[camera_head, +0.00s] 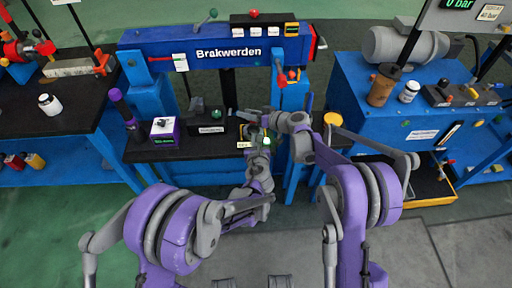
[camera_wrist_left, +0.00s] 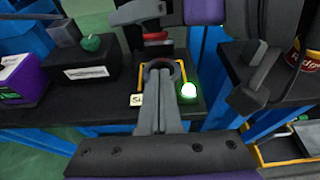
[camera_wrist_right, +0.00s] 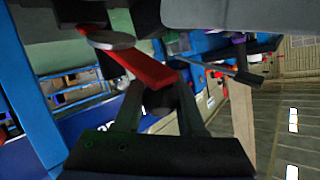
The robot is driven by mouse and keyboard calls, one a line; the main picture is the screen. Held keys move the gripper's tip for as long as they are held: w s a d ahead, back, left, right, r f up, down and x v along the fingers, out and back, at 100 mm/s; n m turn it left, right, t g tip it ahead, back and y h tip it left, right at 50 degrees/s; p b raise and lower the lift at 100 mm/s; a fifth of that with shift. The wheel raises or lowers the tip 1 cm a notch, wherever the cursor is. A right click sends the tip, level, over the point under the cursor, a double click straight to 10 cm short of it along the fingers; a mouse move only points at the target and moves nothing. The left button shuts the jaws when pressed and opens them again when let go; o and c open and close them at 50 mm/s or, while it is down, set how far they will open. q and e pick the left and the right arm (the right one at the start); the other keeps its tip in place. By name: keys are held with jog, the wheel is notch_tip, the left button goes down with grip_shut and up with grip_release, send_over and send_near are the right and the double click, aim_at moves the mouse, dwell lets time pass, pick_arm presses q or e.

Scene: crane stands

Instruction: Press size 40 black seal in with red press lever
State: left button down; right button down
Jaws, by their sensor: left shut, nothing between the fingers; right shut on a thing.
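My right gripper (camera_head: 276,118) is shut at the press, over the right end of the black bench. In the right wrist view the red press lever (camera_wrist_right: 145,68) runs to between its fingers (camera_wrist_right: 160,95), where a dark end sits. My left gripper (camera_head: 258,138) is lower, beside it. In the left wrist view its fingers (camera_wrist_left: 162,72) are shut and empty over a yellow-outlined station (camera_wrist_left: 182,70). A dark rounded rim with a little red shows at the tips; I cannot tell whether it is the black seal. A lamp (camera_wrist_left: 188,92) glows green beside the station.
The blue Brakwerden beam (camera_head: 215,55) spans above. A black labelled box (camera_head: 212,130) and a purple box (camera_head: 165,128) stand left on the bench. A blue bench (camera_head: 420,115) with a brown jar (camera_head: 382,87) stands right. Grey-green floor is free in front.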

pick_arm(q)
jog(key=shift+w+r, duration=0.35)
jog(key=shift+r, duration=0.3)
jog(key=shift+w+r, duration=0.35)
jog(key=shift+r, duration=0.3)
jog(key=shift+w+r, duration=0.65)
jog(key=shift+r, duration=0.25)
pick_arm(e)
jog(key=shift+f, duration=0.15)
jog(key=c, duration=0.5)
grip_release()
jog(key=shift+s, duration=0.1)
